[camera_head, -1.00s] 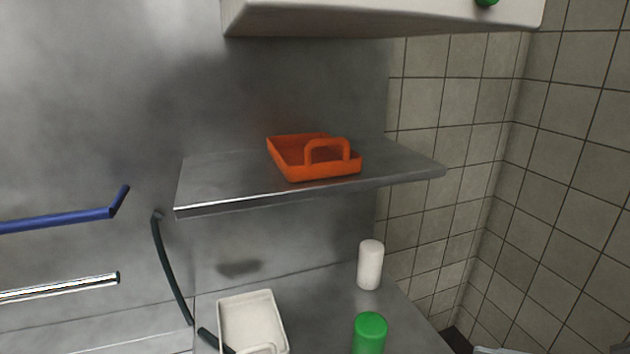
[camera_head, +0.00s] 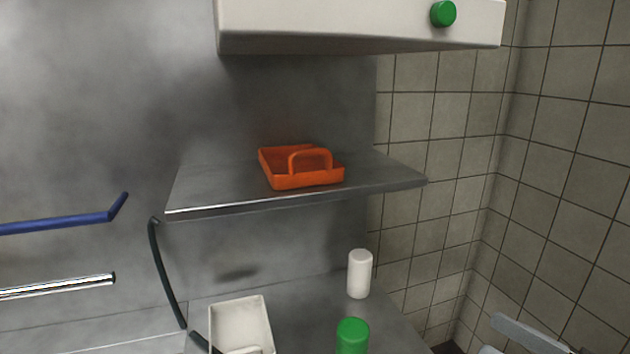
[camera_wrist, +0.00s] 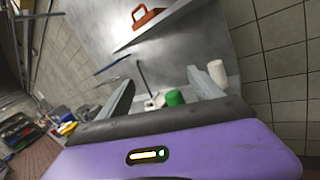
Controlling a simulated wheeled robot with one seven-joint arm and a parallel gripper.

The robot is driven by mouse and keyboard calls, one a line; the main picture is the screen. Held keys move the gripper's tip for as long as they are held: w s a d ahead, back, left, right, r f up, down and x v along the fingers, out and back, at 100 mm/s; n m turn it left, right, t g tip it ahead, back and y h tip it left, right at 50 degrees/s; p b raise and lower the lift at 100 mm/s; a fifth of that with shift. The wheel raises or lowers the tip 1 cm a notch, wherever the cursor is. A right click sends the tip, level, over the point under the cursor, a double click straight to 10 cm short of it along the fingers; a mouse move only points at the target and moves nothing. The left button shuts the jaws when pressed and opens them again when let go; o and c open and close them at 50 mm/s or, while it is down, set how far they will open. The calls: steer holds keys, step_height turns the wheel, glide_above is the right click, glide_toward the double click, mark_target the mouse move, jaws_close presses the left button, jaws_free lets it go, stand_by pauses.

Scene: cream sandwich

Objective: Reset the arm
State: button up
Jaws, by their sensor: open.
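My gripper (camera_wrist: 160,98) shows in the wrist view with its two grey fingers spread apart and nothing between them. It is in the air, apart from the shelf and counter. In the head view only a grey part of my arm shows at the bottom right corner. The task names no object. An orange tray with a handle (camera_head: 300,180) sits on the metal shelf (camera_head: 220,190); it also shows at the top of the wrist view (camera_wrist: 149,17).
On the counter (camera_head: 300,310) below the shelf stand a white cylinder (camera_head: 360,274), a green-topped container (camera_head: 352,335) and a white tray (camera_head: 240,322). A white hood (camera_head: 340,28) hangs above. A blue bar (camera_head: 60,223) and a dark hose (camera_head: 165,275) are at the left. A tiled wall closes the right.

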steer(key=s+r+m+t+h, duration=0.2)
steer(key=s+m+t+h, duration=0.35)
steer(key=m, duration=0.75)
steer(key=s+r+m+t+h, duration=0.1)
steer(key=s+m+t+h, duration=0.5)
steer(key=m, duration=0.7)
steer(key=s+a+f+m+g+h, duration=0.1)
steer(key=s+a+f+m+g, duration=0.1)
steer(key=s+f+m+g, duration=0.3)
steer(key=s+a+f+m+g+h, duration=0.1)
steer(key=s+a+f+m+g, duration=0.2)
steer(key=s+f+m, duration=0.8)
step_height(320, 180, down, 5)
steer(key=shift+s+f+m+g+h, duration=0.1)
steer(key=shift+s+m+g+h, duration=0.25)
steer(key=shift+s+g, duration=0.55)
steer(key=shift+w, duration=0.1)
